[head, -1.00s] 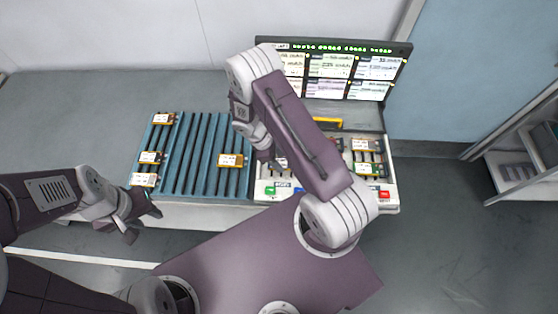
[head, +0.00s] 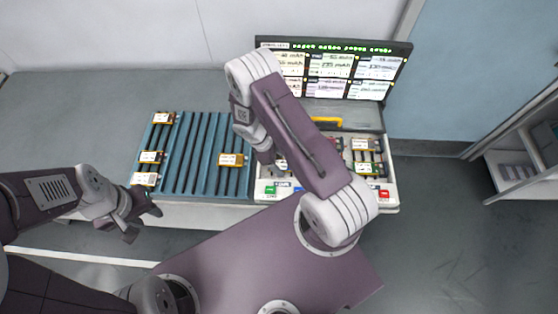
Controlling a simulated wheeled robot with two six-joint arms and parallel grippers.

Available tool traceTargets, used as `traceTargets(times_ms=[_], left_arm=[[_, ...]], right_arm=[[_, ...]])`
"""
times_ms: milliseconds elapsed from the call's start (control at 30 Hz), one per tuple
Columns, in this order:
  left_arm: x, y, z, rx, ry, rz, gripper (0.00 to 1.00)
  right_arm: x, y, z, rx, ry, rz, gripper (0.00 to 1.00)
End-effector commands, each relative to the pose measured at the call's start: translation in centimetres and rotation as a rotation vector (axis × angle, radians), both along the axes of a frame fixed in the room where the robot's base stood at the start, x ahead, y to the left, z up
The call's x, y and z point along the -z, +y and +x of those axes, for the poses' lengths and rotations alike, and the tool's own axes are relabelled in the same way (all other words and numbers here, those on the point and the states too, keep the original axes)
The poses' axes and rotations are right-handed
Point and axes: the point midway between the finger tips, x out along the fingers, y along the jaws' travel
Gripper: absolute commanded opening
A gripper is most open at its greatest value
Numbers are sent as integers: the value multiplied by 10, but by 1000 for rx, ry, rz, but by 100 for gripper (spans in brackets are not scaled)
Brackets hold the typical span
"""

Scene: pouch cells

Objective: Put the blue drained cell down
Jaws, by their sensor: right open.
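Several pouch cells with white labels and gold and dark ends lie in the blue slotted rack (head: 205,178). Three are at its left side: a back one (head: 163,118), a middle one (head: 151,157) and a front one (head: 145,179). One cell (head: 230,160) lies toward the rack's right side. I cannot pick out a blue cell. My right gripper (head: 266,157) is open, over the left part of the tester, and mostly hidden by my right arm. My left gripper (head: 143,220) is open and empty, in front of the rack's front left corner.
A white tester (head: 393,195) with a green and a red button (head: 384,194) holds more cells (head: 366,144) at its right. A lit screen (head: 331,66) stands behind it. A shelf unit (head: 500,165) is at the far right. The grey bench (head: 70,110) left of the rack is clear.

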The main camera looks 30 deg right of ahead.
Motion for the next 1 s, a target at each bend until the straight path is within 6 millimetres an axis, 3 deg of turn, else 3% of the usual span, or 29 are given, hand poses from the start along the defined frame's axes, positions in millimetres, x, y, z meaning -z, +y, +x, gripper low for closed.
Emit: traceTargets(times_ms=[433,600,767,867,1000], left_arm=[[13,0,0,0,0,0,36],[14,0,0,0,0,0,36],[14,0,0,0,0,0,36],[14,0,0,0,0,0,36],[14,0,0,0,0,0,36]], right_arm=[[-87,32,21,-2,-7,2,70],[-104,38,24,-1,-3,0,70],[-109,39,24,1,-2,1,70],[-117,40,20,45,-27,14,70],[-154,46,-6,318,-162,94,70]])
